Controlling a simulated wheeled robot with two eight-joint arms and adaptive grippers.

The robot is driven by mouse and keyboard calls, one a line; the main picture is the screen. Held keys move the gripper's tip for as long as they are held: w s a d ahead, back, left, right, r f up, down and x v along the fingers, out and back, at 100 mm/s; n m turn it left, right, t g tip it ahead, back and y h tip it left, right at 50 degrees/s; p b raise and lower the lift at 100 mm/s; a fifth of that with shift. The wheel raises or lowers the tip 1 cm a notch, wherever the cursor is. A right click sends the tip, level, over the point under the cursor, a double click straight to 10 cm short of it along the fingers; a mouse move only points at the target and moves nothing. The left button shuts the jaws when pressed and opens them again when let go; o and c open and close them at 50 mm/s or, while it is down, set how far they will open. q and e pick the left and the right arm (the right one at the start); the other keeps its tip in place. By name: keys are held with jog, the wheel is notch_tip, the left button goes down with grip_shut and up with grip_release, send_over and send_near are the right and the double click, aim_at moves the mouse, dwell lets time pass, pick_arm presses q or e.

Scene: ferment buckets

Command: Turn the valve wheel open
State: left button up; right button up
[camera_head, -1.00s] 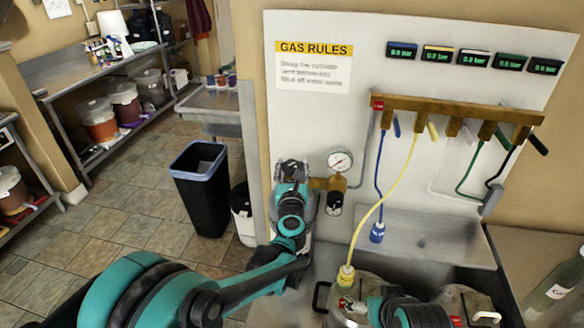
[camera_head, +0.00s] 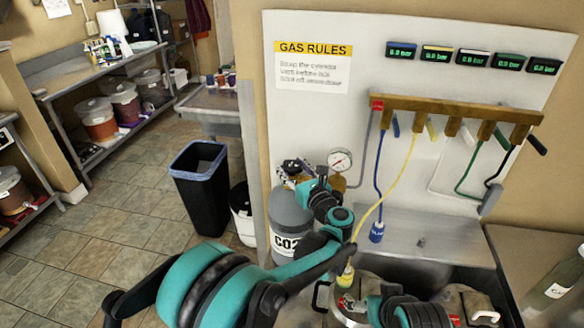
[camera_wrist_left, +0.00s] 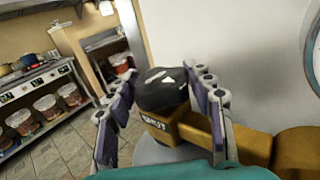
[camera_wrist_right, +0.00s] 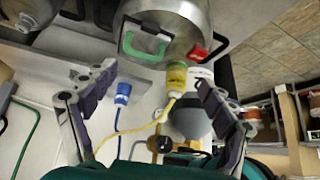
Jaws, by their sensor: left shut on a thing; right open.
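The black valve wheel (camera_head: 291,167) sits on top of the grey CO2 cylinder (camera_head: 288,212), beside the brass regulator. In the left wrist view the dark, rounded wheel (camera_wrist_left: 163,88) lies between the two fingers of my left gripper (camera_wrist_left: 165,100), above a brass valve body (camera_wrist_left: 195,128). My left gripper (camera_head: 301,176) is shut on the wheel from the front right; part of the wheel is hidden. My right gripper (camera_wrist_right: 150,105) is open and empty, facing the metal keg (camera_wrist_right: 165,25) and its yellow connector (camera_wrist_right: 175,78). The round gauge (camera_head: 340,160) stands right of the wheel.
Yellow and blue hoses hang from the brass manifold (camera_head: 455,108) on the white panel. A black bin (camera_head: 201,190) stands left of the cylinder. Floor farther left is clear.

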aim_at(297, 173)
pick_arm(q)
jog(key=o, duration=1.2)
jog(key=shift+w, duration=0.1)
jog(key=shift+c, duration=0.2)
jog(key=v, duration=0.7)
jog(key=shift+s+d, duration=0.1)
jog(key=shift+s, duration=0.2)
